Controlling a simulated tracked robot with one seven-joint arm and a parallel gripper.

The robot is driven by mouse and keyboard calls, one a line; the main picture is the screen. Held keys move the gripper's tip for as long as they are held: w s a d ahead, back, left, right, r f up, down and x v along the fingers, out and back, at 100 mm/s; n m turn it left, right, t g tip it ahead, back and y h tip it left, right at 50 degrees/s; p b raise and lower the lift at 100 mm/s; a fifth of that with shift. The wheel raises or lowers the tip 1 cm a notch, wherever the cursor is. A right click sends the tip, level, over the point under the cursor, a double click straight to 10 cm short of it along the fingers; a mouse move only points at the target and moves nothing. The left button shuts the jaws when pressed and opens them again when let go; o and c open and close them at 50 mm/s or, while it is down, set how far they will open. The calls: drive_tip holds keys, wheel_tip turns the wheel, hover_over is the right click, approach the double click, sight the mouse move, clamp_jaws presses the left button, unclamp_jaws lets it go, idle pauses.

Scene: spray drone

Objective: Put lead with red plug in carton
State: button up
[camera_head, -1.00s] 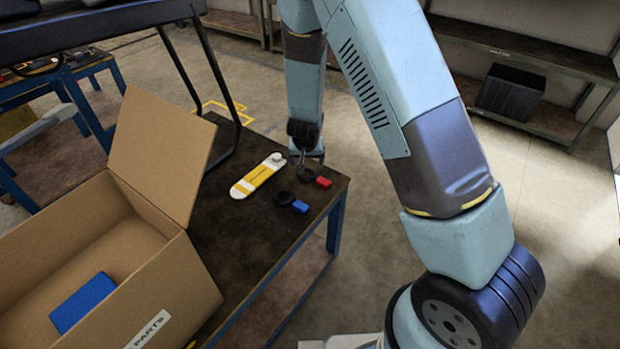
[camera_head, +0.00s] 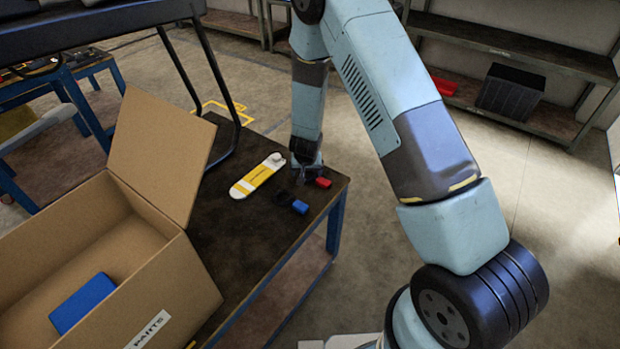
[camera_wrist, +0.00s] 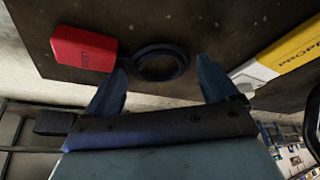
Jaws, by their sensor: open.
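The lead with the red plug lies on the dark tabletop near its right corner; its red plug (camera_head: 323,182) shows in the head view. In the wrist view the red plug (camera_wrist: 84,48) is at the upper left, and a black coiled ring (camera_wrist: 160,62) lies beside it. My gripper (camera_wrist: 160,85) is open, its two fingers pointing at the table on either side of the coil's near edge. I cannot tell whether they touch it. In the head view my gripper (camera_head: 308,176) is small and partly hides the coil. The open carton (camera_head: 205,285) stands at the left with a blue block inside.
A lead with a blue plug (camera_head: 300,207) lies just in front of the red one. A yellow and white propeller piece (camera_head: 257,176) lies to their left. The middle of the tabletop is clear.

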drive_tip(key=c, duration=0.8)
